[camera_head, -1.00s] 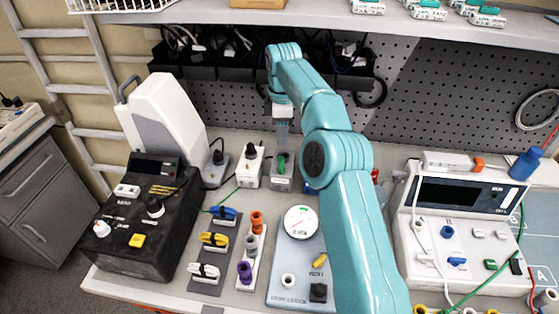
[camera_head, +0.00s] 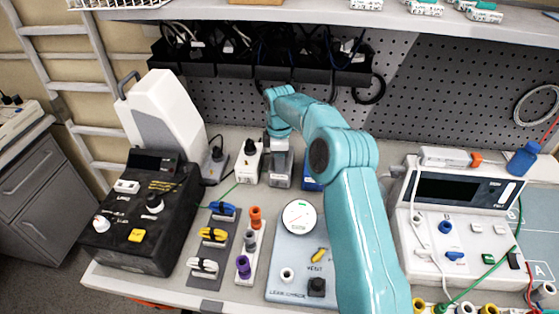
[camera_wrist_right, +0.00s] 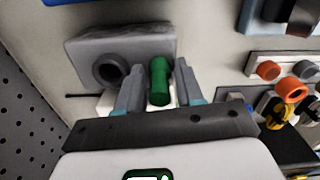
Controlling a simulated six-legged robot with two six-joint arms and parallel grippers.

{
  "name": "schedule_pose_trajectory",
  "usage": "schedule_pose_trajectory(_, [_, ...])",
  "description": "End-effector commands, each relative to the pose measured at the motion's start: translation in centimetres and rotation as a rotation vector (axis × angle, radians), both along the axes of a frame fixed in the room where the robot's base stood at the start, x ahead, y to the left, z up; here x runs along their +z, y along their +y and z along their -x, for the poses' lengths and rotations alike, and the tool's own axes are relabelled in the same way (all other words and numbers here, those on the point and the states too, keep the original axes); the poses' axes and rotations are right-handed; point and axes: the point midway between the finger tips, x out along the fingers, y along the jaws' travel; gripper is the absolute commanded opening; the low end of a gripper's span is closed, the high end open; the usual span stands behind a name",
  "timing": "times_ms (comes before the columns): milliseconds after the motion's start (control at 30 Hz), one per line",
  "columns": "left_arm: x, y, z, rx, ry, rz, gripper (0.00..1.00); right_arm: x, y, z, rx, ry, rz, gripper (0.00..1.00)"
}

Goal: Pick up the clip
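The green clip (camera_wrist_right: 159,82) stands upright in the right wrist view, beside a grey block with a round hole (camera_wrist_right: 85,50). My right gripper (camera_wrist_right: 159,88) is open around the clip, one finger on each side, with narrow gaps showing. In the head view my right gripper (camera_head: 279,148) is lowered over the grey block (camera_head: 277,175) at the back of the bench, and it hides the clip there. My left gripper is not in view.
A white block with a black knob (camera_head: 248,162) stands close left of the gripper, and a blue block (camera_head: 312,183) close right. In front are a rack of coloured clips (camera_head: 212,245), a gauge panel (camera_head: 300,250) and a white meter (camera_head: 455,225). A perforated panel stands behind.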

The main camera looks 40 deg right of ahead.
Motion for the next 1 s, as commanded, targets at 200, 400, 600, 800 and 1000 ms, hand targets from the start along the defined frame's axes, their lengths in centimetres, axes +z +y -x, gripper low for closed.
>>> schedule_pose_trajectory(200, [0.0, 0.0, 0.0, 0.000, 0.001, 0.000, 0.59, 0.0, -0.1, 0.0, 0.000, 0.000, 0.000, 0.00])
schedule_pose_trajectory(400, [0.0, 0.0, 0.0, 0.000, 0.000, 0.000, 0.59, -0.1, 0.0, 0.0, 0.001, 0.002, -0.002, 0.00])
schedule_pose_trajectory(600, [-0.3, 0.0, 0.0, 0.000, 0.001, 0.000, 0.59, 1.2, 0.0, -0.1, 0.000, -0.001, -0.001, 0.00])
schedule_pose_trajectory(800, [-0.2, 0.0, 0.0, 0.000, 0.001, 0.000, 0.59, 5.8, 0.0, -0.2, 0.001, -0.004, 0.001, 0.00])
schedule_pose_trajectory(1000, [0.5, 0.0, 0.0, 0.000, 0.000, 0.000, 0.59, 9.3, 0.0, -0.2, -0.004, -0.001, 0.001, 0.00])
